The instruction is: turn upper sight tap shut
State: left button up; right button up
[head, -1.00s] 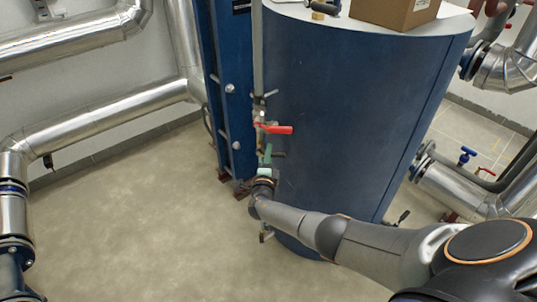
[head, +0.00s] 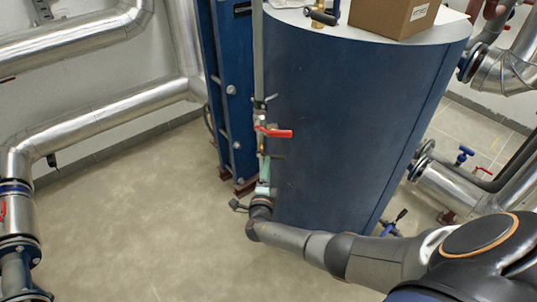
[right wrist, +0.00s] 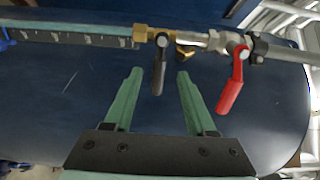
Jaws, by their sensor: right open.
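The sight gauge (right wrist: 75,38) is a clear scaled tube running along the blue tank. At its brass fitting is a tap with a black lever (right wrist: 159,68), which also shows as a thin dark handle in the head view (head: 279,157). A red-levered tap (right wrist: 232,82) is on the same line, above it in the head view (head: 275,132). My right gripper (right wrist: 159,74) has its green fingers apart, and the black lever appears between the fingertips with neither finger seen touching it. The wrist view does not settle the depth. My left gripper is not in view.
The blue tank (head: 345,110) stands close behind the taps, with a cardboard box (head: 395,14) on top. A blue frame (head: 235,90) is just left of the gauge line. Silver pipes (head: 110,112) run at left. The floor (head: 140,200) at left is clear.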

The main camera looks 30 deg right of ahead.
jog(key=p+v, duration=0.1)
jog(key=v, duration=0.5)
jog(key=shift+s+f, duration=0.1)
jog(key=shift+s, duration=0.15)
